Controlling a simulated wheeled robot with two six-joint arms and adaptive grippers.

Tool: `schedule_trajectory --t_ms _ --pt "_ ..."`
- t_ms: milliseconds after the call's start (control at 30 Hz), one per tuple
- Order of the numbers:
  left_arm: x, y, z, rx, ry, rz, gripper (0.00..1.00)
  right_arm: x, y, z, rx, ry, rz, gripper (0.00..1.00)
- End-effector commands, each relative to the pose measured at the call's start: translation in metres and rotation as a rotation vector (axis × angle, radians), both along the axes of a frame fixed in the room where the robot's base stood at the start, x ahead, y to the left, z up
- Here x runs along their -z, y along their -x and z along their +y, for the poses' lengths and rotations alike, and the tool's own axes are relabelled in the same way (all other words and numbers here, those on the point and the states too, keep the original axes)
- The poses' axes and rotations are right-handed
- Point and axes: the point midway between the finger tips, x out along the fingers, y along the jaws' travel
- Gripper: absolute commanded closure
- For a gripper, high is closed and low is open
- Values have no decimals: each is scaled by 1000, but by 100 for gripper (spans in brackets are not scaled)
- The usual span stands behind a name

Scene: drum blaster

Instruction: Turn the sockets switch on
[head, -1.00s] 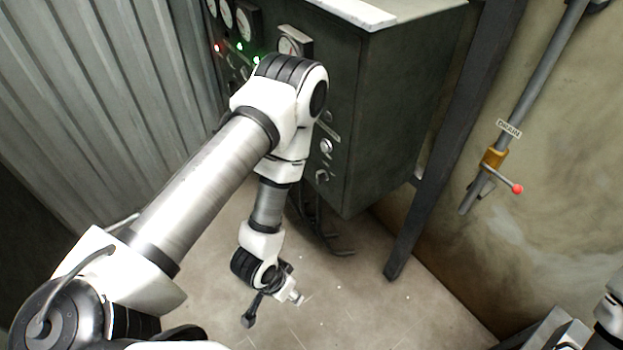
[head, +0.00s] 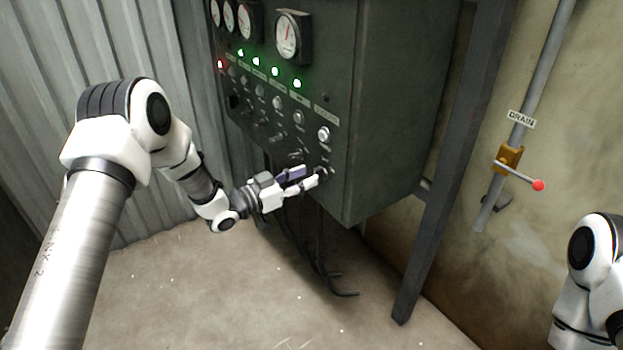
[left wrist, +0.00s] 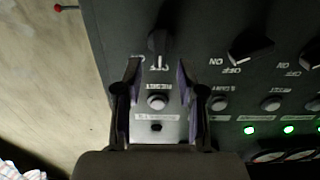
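The sockets switch is a dark rotary knob (head: 321,172) at the lower right of the grey control panel (head: 342,120). In the left wrist view, where the lettering is upside down, the knob (left wrist: 159,41) stands straight along the panel column, in line with OFF. My left gripper (head: 304,178) is at the panel beside the knob. Its fingers (left wrist: 158,74) are apart with nothing between them, and the knob lies just beyond their tips, roughly centred. I cannot tell whether they touch it. Only part of my right arm shows; its gripper is out of view.
Neighbouring knobs (left wrist: 250,46) sit tilted. Several green lamps (head: 276,71) and a red lamp (head: 221,64) glow; the lamp above the sockets column (head: 326,98) is dark. Cables (head: 320,250) hang below. A metal post (head: 436,190) and drain valve (head: 510,158) stand to the right.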

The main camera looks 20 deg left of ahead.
Motion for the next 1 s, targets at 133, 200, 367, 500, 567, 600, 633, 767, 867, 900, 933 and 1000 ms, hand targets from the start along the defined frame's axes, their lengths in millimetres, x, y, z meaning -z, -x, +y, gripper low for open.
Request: schedule_trajectory --t_ms 133,200,367,500,567,600,633,767,867,900,933,1000 --pt "1 -19 -16 2 -2 1 60 0 0 0 0 0 0 60" --pt "1 -24 -19 1 -1 2 60 0 0 0 0 0 0 60" --pt "1 -26 -21 -1 0 3 60 0 0 0 0 0 0 60" --pt "1 -25 -21 0 0 3 78 0 0 0 0 0 1 60" --pt "1 -25 -20 0 0 3 99 0 0 0 0 0 1 60" --pt "1 -25 -20 0 0 3 100 0 0 0 0 0 1 60" --pt "1 -25 -20 0 0 3 100 0 0 0 0 0 1 60" --pt "1 -25 -20 0 0 3 100 0 0 0 0 0 1 60" --pt "1 -25 -21 0 -2 1 100 0 0 0 0 0 1 60" --pt "1 -25 -21 0 -4 -1 100 1 0 0 0 0 1 60" --pt "1 -25 -21 0 -7 -3 100 1 0 0 0 0 1 60" --pt "1 -25 -21 0 -17 -11 100 2 0 0 0 0 1 60"
